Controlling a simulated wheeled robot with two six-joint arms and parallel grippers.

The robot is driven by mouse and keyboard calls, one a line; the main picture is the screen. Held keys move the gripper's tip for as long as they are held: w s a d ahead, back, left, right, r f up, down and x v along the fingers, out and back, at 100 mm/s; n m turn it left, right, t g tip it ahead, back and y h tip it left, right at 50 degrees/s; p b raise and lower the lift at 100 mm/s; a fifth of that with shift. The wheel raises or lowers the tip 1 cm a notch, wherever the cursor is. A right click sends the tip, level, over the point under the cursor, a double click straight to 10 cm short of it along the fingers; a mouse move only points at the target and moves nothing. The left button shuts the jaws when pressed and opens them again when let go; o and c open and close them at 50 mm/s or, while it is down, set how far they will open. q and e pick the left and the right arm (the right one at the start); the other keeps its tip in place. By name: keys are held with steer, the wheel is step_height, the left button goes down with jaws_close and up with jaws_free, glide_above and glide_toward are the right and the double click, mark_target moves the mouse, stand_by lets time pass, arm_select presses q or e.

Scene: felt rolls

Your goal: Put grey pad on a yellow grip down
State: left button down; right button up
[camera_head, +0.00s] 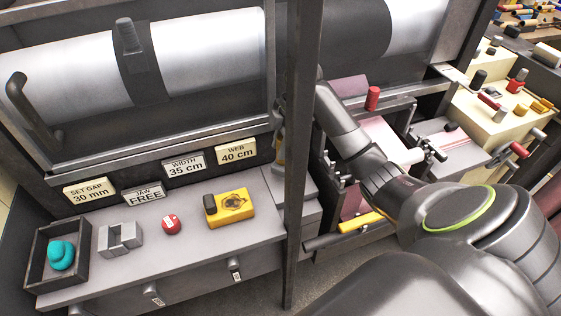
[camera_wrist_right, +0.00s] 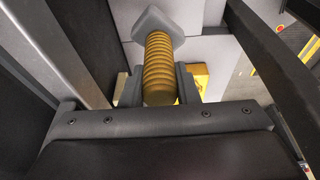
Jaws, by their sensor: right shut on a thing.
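In the right wrist view, a ribbed yellow grip (camera_wrist_right: 160,66) stands between the jaws of my right gripper (camera_wrist_right: 158,88), which is shut on it. A grey, roughly square pad (camera_wrist_right: 157,20) is at the far end of the grip, tilted like a diamond. The pad is beyond the fingers and appears clear of them. In the head view, my right arm comes from the lower right and reaches up to the dark post; its jaws are largely hidden there. My left gripper does not show.
The grey counter (camera_head: 285,205) carries a yellow box (camera_head: 235,208), a red round thing (camera_head: 171,222), a grey notched block (camera_head: 113,243) and a dark tray (camera_head: 38,262) with a teal item. A dark upright post (camera_head: 299,170) stands between counter and right-hand machine. Bare counter shows between the items.

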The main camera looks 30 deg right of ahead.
mark_target(279, 163)
step_height(279, 163, down, 4)
steer(key=shift+s, duration=0.1)
steer(key=shift+f, duration=0.35)
steer(key=o, duration=1)
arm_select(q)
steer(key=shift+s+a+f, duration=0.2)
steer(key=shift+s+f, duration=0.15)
